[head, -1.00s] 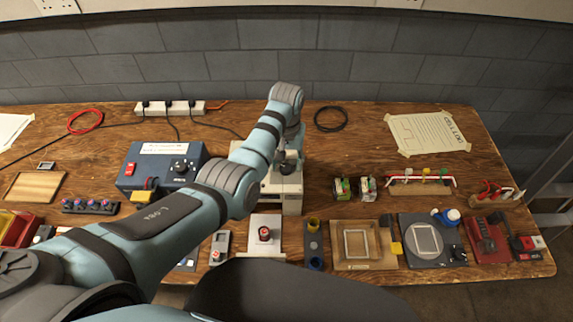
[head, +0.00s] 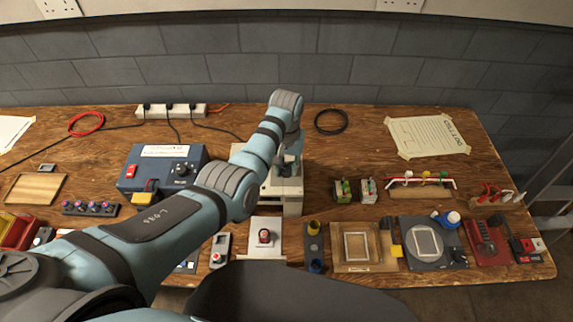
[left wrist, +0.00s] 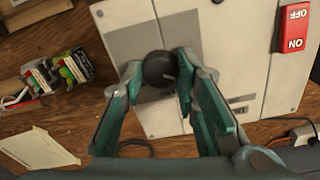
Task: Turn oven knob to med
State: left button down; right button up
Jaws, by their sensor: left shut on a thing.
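A round black knob (left wrist: 159,68) with a pale pointer mark sits on a pale cream box (left wrist: 225,50) in the left wrist view. My left gripper (left wrist: 158,76) is shut on this knob, with one teal finger on each side. The box has a grey panel and a red ON/OFF switch (left wrist: 292,26). In the head view the cream box (head: 290,193) stands mid-table, partly covered by my left arm, and my left gripper (head: 288,168) is over it. The knob is hidden there. I cannot read any setting labels around the knob. My right gripper is not in view.
A blue box (head: 160,168) with a black dial and red switch stands left of my arm. Two battery holders (head: 354,191) stand right of the cream box. Several small devices line the front edge. The table behind, near the black cable coil (head: 331,121), is mostly clear.

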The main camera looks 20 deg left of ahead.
pick_arm(q)
jog(key=shift+r+m+p, duration=0.15)
jog(key=shift+m+p, duration=0.65)
jog(key=shift+m, duration=0.4)
jog(key=m+p, duration=0.1)
jog(key=m, duration=0.1)
jog(key=shift+m, duration=0.4)
jog(key=m, duration=0.3)
jog(key=shift+d+p, duration=0.1)
jog(key=shift+p, duration=0.3)
jog(key=shift+m, duration=1.5)
jog(key=c, duration=1.3)
grip_release()
jog(key=shift+d, duration=0.1)
jog(key=shift+c, duration=0.2)
jog(key=shift+o, duration=0.5)
jog(key=shift+w+f, duration=0.1)
jog(key=shift+f, duration=0.1)
